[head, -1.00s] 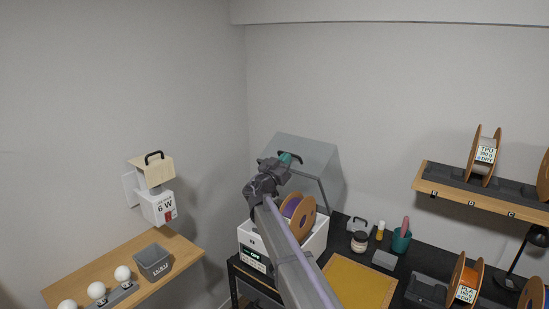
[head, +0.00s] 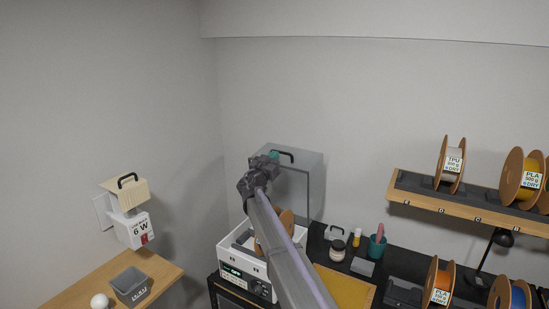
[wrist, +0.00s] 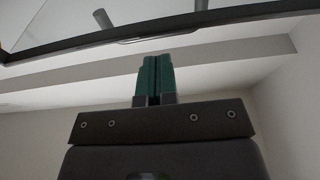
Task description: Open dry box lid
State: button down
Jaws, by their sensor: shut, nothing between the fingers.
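The dry box (head: 232,254) is white, with a small display on its front, and stands on the dark bench. Its clear, grey-edged lid (head: 312,185) is raised and stands about upright at the back. The lid's dark handle (head: 287,153) shows at its top. My gripper (head: 274,156) is beside the handle, its green fingers shut and empty. In the wrist view the fingers (wrist: 154,80) are together, and the lid's dark edge (wrist: 160,31) crosses above them with a visible gap. A brown-sided spool (head: 287,222) sits in the box, partly hidden by my arm.
A shelf (head: 470,210) with spools is on the right wall. The bench holds a jar (head: 337,251), a teal cup (head: 377,246) and a yellow mat (head: 345,288). A wooden shelf (head: 160,283) with a grey bin (head: 130,286) is at the left.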

jog(key=s+a+r, duration=0.1)
jog(key=s+a, duration=0.5)
jog(key=s, duration=0.6)
jog(key=s+d+f+n+g+y+b, duration=0.2)
jog(key=s+d+f+g, duration=0.4)
jog(key=s+f, duration=0.6)
jog(key=s+d+f+n+g+y+b, duration=0.2)
jog(key=s+d+f+g+y+b, duration=0.3)
jog(key=s+d+f, duration=0.5)
jog(key=s+d+f+n+g+y+b, duration=0.1)
jog(key=s+d+f+g+y+b, duration=0.2)
jog(key=s+d+f+g+b, duration=0.4)
jog(key=s+d+f, duration=0.2)
jog(key=s+f, duration=0.6)
jog(key=s, duration=0.1)
jog(key=shift+s+n+g, duration=0.4)
